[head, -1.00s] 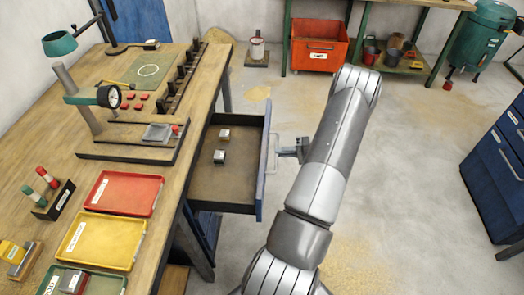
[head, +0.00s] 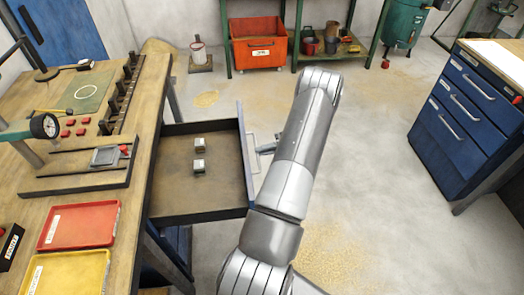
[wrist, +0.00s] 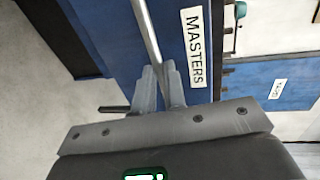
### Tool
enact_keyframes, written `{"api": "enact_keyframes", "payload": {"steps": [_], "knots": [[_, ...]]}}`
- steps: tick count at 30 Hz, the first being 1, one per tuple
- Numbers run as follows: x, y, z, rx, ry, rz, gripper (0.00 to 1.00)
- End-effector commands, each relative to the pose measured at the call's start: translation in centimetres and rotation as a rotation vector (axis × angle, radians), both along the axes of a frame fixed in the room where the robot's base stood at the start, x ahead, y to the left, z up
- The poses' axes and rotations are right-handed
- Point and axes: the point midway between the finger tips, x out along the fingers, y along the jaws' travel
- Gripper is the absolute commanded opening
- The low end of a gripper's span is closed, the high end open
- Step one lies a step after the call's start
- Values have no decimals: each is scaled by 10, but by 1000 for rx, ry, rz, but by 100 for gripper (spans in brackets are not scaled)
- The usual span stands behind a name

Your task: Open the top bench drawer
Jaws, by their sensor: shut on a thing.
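The top bench drawer (head: 165,189) stands pulled out from the right side of the wooden bench (head: 146,100). In the wrist view the blue front (wrist: 175,35) bears a label reading MASTERS (wrist: 194,48), and the metal handle bar (wrist: 147,32) runs down between my fingers. My gripper (wrist: 160,82) is shut on the handle. In the head view my arm hides most of the gripper (head: 266,148).
A blue drawer cabinet (head: 465,110) stands at the right. An orange bin (head: 258,45) and a green-legged shelf (head: 335,50) are at the back wall. Red (head: 80,226) and yellow (head: 68,275) trays lie on the bench. The floor between bench and cabinet is clear.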

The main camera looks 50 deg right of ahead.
Motion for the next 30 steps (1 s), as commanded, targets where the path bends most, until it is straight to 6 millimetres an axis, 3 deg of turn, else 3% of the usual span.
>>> {"api": "enact_keyframes", "payload": {"steps": [1,2,9,20,30], "knots": [[0,0,-1,-1,2,0,0],[0,0,-1,-1,2,0,13],[0,0,0,-1,1,0,33],[-6,-7,2,-2,0,-2,33],[-52,-53,15,-3,0,-3,33]]}}
